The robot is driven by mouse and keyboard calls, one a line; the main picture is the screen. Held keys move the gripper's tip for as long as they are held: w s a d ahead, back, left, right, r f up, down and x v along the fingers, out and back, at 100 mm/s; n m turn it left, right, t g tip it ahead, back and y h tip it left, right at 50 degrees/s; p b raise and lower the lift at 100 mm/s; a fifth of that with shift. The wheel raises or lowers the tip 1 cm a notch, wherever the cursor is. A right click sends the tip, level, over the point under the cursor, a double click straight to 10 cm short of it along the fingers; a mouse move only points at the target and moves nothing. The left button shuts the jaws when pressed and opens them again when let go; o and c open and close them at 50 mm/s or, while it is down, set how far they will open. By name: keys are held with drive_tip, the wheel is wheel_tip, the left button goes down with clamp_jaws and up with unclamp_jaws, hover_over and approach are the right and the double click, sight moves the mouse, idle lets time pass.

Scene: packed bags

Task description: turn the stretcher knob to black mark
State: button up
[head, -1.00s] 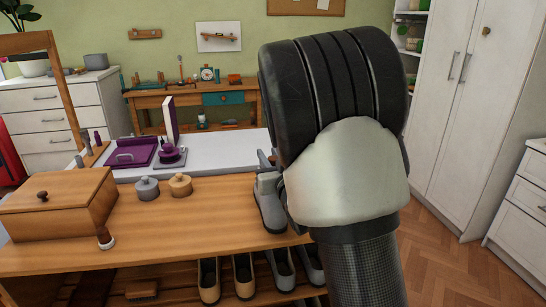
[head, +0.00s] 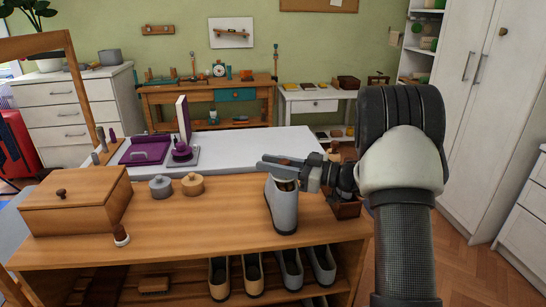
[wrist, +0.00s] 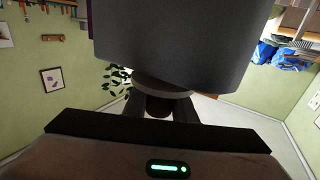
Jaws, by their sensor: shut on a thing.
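A grey shoe (head: 284,212) stands upright near the front edge of the wooden bench, with a dark opening at its top. My gripper (head: 303,170) is level beside the shoe's top, coming in from the right. In the wrist view, its dark fingers are shut on a small brown round thing, apparently the stretcher knob (wrist: 158,108). A grey disc (wrist: 160,88) sits just beyond the knob, and a large grey body (wrist: 180,45), probably the shoe, fills the view above. The fingers cover most of the knob. I cannot make out the black mark.
A lidded wooden box (head: 75,200), a grey pot (head: 160,187) and a tan pot (head: 192,184) stand left on the bench. A purple tray (head: 146,150) lies behind. Several shoes (head: 255,272) sit on the shelf below.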

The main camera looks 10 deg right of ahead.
drive_tip(key=shift+s+a+n+g+y+p, duration=0.1)
drive_tip(key=shift+s+n+g+y+p, duration=0.2)
drive_tip(key=shift+n+g, duration=0.55)
drive_tip(key=shift+s+a+n+g+y+p, duration=0.15)
drive_tip(key=shift+n+g+y+p, duration=0.3)
drive_tip(key=shift+g, duration=0.7)
drive_tip(key=shift+s+a+n+g+y+p, duration=0.1)
drive_tip(key=shift+s+n+g+y+p, duration=0.15)
drive_tip(key=shift+n+g, duration=0.6)
drive_tip(key=shift+g, duration=0.25)
drive_tip(key=o, duration=1)
drive_tip(key=shift+o, duration=0.2)
drive_tip(key=shift+r, duration=0.1)
wheel_tip(320, 180, up, 10)
drive_tip(key=p, duration=0.2)
drive_tip(key=shift+p, duration=0.3)
